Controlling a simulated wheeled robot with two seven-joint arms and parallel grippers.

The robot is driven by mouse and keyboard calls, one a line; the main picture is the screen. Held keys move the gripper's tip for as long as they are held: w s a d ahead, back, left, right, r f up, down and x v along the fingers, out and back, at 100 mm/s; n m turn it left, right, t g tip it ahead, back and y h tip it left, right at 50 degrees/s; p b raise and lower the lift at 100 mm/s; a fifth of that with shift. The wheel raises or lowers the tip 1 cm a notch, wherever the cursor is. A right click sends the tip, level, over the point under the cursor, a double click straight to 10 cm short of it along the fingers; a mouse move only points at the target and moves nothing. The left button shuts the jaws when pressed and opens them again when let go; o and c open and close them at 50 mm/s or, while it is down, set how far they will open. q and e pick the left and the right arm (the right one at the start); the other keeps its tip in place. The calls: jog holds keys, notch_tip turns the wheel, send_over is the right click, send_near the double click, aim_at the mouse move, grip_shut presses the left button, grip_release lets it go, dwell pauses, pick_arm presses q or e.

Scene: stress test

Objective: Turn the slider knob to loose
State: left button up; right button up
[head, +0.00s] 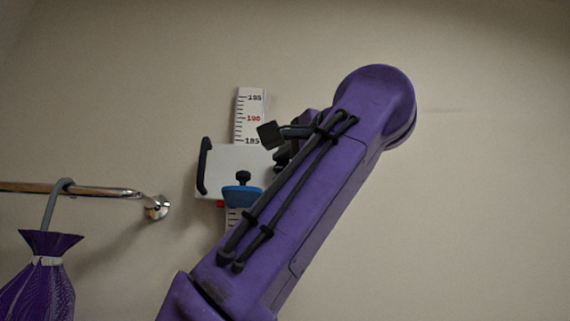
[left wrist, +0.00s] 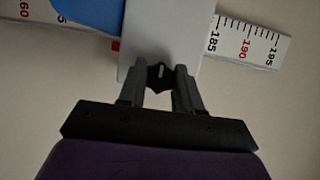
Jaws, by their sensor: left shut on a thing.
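The white slider plate (head: 225,160) sits on the wall ruler (head: 249,118), just below the 185 mark. A blue piece (head: 241,195) with a small black knob (head: 243,177) is at its lower part. My left gripper (head: 276,147) is at the plate's right side, partly hidden by my purple arm. In the left wrist view, my left gripper (left wrist: 160,80) is shut on a dark, angular slider knob (left wrist: 160,75) with a pale mark, at the edge of the white plate. Any loose or tight lettering is not readable. My right gripper is not in view.
A black handle (head: 204,166) stands on the plate's left side. A chrome rail (head: 90,190) with a grey hook and a hanging purple bag (head: 40,282) is at the left. The wall above and to the right is bare.

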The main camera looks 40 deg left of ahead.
pick_arm(q)
jog(key=o, duration=1)
jog(key=shift+w, duration=0.15)
jog(key=shift+o, duration=0.2)
jog(key=p+v, duration=0.1)
jog(key=v, duration=0.9)
jog(key=shift+d, duration=0.3)
